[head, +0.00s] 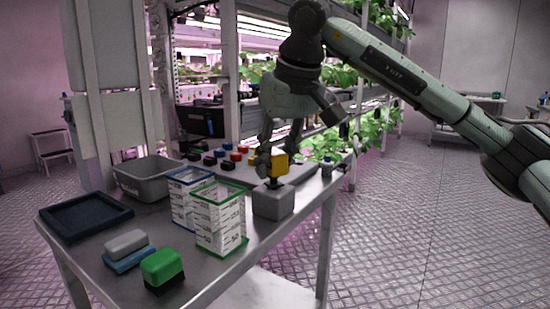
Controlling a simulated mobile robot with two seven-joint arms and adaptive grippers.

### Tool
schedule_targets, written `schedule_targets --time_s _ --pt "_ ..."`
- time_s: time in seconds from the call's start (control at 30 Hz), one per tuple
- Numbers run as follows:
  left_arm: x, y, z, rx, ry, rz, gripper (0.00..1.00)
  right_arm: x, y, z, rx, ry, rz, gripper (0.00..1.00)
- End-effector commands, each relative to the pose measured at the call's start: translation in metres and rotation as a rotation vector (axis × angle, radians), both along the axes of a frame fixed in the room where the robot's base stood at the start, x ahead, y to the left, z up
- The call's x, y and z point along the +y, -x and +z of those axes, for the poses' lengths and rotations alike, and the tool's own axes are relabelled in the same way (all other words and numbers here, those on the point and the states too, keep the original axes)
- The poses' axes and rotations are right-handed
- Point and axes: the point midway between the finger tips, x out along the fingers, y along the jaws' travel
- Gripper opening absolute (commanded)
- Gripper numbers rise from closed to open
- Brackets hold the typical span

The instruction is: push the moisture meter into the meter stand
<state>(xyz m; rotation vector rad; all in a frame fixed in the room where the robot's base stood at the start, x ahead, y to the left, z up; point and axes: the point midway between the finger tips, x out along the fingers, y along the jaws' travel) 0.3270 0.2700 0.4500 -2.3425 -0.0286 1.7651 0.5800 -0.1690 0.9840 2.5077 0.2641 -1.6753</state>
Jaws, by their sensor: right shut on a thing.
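The moisture meter (279,160) has a yellow head and a short dark lower part. It is upright, directly above the grey block-shaped meter stand (273,203) near the table's right edge. Its dark lower end meets the top of the stand; I cannot tell how deep it sits. My right gripper (274,160) comes down from above and is shut on the meter's yellow head, partly hiding it. My left gripper is not in view.
On the metal table are a grey bin (146,190), a dark tray (86,222), a green-rimmed crate (220,250) beside a blue-rimmed one (177,207), and a green-topped block (163,269). Small coloured items lie behind the stand. A small dark bottle (327,167) stands at the far right corner.

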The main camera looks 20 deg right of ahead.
Motion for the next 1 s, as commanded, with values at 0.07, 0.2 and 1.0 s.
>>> schedule_targets --time_s 0.07,0.2,1.0 --pt "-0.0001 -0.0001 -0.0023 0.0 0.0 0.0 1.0 -0.0001 0.0 -0.0034 -0.001 0.0 0.0 0.0" --pt "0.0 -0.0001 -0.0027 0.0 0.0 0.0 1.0 0.0 0.0 -0.0045 -0.001 0.0 0.0 0.33" --pt "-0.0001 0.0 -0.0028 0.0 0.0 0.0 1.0 0.0002 0.0001 -0.0047 0.0 0.0 0.0 0.7"
